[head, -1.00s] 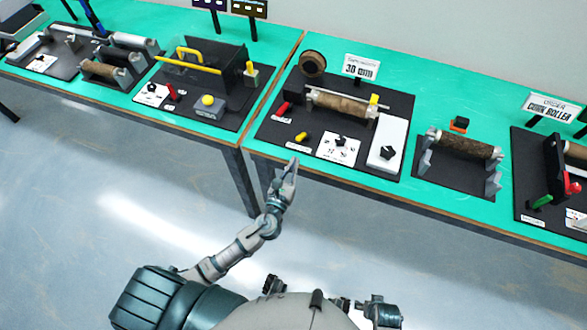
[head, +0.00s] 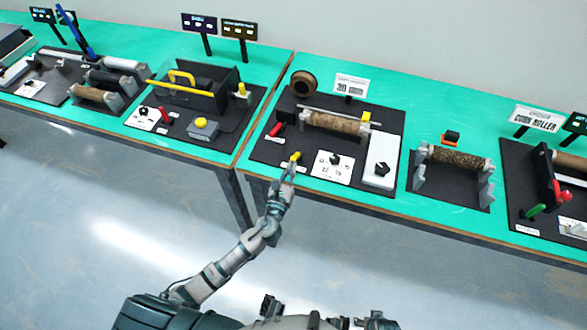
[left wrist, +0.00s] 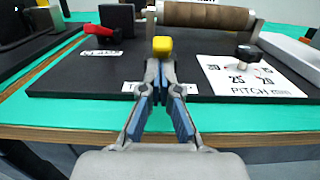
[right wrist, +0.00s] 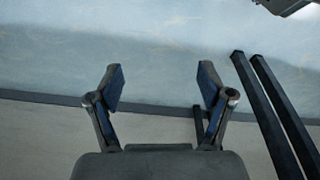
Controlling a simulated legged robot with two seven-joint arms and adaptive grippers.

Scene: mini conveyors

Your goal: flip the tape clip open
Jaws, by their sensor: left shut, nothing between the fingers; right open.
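A small yellow knob (head: 295,157) sits at the front edge of a black board, and it also shows in the left wrist view (left wrist: 162,45). A brown roller (head: 337,123) lies behind it, with a yellow block (head: 365,117) at its right end. No part is legibly labelled as the tape clip. My left gripper (head: 289,167) is shut and empty, its tips right in front of the yellow knob. In the left wrist view the fingertips (left wrist: 160,66) overlap the knob's lower edge; contact is unclear. My right gripper (right wrist: 160,80) is open and empty, away from the boards.
A red handle (head: 277,127) lies left of the knob. A white dial card (head: 331,167) with a black knob and a white box (head: 382,160) stand to the right. A brown tape ring (head: 303,83) stands behind. The table's front edge (head: 330,197) runs below.

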